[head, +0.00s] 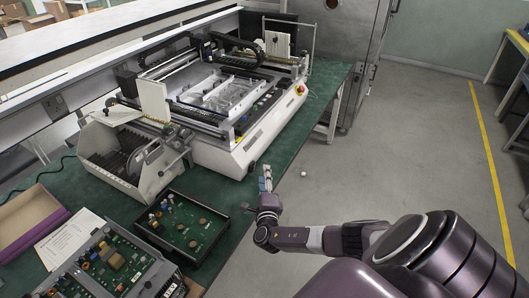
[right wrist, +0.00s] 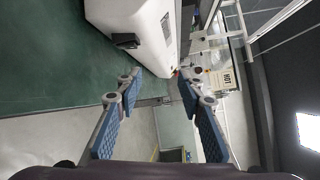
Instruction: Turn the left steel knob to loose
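The pale benchtop machine (head: 225,150) stands on the green bench. My right gripper (head: 266,178) is just off the bench's right edge, to the right of and apart from that corner. In the right wrist view the right gripper (right wrist: 157,80) is open, with blue pads spread and nothing between them. My left gripper is out of view.
A black tray with a green circuit board (head: 182,226) and another board unit (head: 115,263) lie on the bench (head: 238,190). A grey device (head: 130,160) stands left of the machine. A metal cabinet (head: 345,50) stands behind. The floor at right is open.

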